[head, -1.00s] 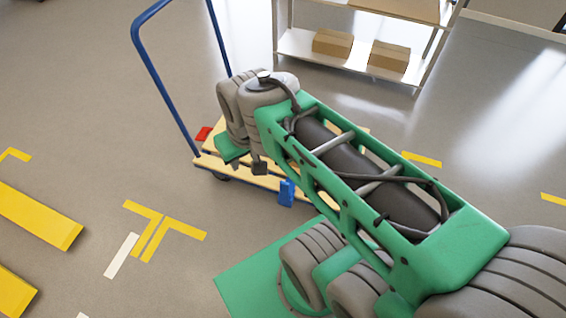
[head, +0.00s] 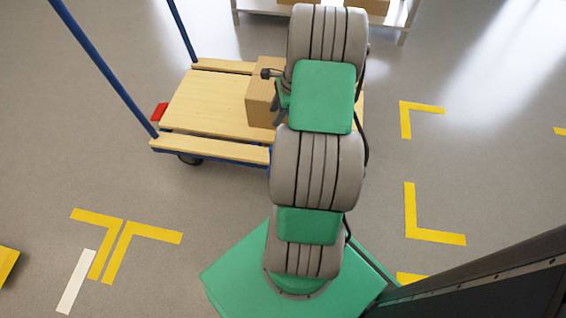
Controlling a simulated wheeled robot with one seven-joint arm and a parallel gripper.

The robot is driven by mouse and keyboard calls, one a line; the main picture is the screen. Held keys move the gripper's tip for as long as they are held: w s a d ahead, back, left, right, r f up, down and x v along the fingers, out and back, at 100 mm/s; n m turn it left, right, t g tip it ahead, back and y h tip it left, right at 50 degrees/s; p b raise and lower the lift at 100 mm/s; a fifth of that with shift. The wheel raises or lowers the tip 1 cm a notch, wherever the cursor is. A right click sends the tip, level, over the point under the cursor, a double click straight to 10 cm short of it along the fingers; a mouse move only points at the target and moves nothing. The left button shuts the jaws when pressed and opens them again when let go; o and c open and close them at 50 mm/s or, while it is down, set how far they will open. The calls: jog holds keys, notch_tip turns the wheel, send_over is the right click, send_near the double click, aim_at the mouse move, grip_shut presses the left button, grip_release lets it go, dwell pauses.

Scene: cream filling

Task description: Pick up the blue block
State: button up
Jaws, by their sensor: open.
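No blue block can be made out now; my arm covers part of the cart, and the block may be behind it. My gripper (head: 279,115) is mostly hidden behind my arm, above the right part of the cart. Only a grey sliver of it shows, next to a cardboard box (head: 260,92), and I cannot tell if they touch. Its fingertips are hidden, and nothing is seen held in it.
The flatbed cart (head: 205,105) has a wooden deck and a blue handle (head: 105,75). A red piece (head: 159,112) is at its left edge. A shelf (head: 270,7) with boxes stands behind. The floor with yellow markings (head: 435,238) is clear at right.

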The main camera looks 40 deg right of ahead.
jog(key=d+f+m+b, duration=0.1)
jog(key=f, duration=0.2)
jog(key=s+d+f+m+b, duration=0.1)
jog(key=d+f, duration=0.1)
jog(key=f, duration=0.2)
jog(key=s+d+f+m, duration=0.1)
jog(key=f+m, duration=0.1)
jog(key=f, duration=0.2)
jog(key=shift+s+d+t+b, duration=0.1)
jog(key=shift+d+t+b, duration=0.2)
jog(key=shift+b, duration=0.1)
jog(key=b+x, duration=0.4)
jog(key=x, duration=0.3)
jog(key=shift+s+a, duration=0.15)
jog(key=shift+r, duration=0.1)
jog(key=shift+c, duration=0.4)
grip_shut()
